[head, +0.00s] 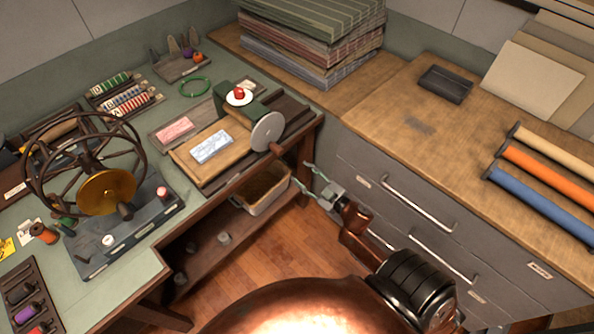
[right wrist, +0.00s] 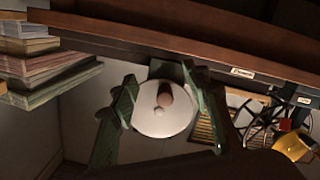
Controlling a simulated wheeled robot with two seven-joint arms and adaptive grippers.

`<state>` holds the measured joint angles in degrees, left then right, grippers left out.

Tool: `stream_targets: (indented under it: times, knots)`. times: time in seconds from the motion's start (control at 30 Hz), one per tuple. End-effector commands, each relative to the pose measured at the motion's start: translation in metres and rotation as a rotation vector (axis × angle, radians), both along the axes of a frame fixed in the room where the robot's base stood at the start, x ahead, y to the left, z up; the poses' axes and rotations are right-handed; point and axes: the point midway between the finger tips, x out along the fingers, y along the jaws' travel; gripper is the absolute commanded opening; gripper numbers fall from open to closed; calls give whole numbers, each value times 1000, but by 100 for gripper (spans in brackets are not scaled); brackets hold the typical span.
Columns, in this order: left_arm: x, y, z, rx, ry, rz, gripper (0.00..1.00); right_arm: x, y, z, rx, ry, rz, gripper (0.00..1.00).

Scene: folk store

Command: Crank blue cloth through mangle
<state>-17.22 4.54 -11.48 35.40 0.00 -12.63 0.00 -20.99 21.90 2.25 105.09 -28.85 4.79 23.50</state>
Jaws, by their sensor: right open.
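The mangle (head: 232,108) is a green frame at the table's right end, with a red knob on a white disc on top. A pale round crank wheel (head: 267,132) with a brown handle (head: 276,150) is on its near right side. The light blue patterned cloth (head: 211,147) lies flat on the wooden board in front of the mangle. My right gripper (head: 305,180) is open, below and right of the crank. In the right wrist view its green fingers (right wrist: 163,120) stand apart, with the wheel (right wrist: 150,122) and handle (right wrist: 165,96) showing between them. My left gripper is not seen.
A pink cloth (head: 174,130) lies beside the board. A spoked wheel machine (head: 92,165) stands on the left. A basket (head: 262,190) sits under the table edge. Stacked fabrics (head: 310,40) and a drawer counter (head: 400,130) bound the right side.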

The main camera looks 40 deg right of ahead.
Motion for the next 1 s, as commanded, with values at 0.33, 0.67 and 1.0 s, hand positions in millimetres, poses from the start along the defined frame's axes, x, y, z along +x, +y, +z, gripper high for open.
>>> stream_targets:
  times: [0.33, 0.67, 1.0]
  knots:
    - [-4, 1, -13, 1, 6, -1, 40, 9, 20, 61, -39, -113, 63, 44]
    - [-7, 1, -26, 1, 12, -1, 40, 43, 23, 59, -40, -111, 64, 44]
    - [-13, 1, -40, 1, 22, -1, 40, 82, 26, 58, -39, -110, 63, 44]
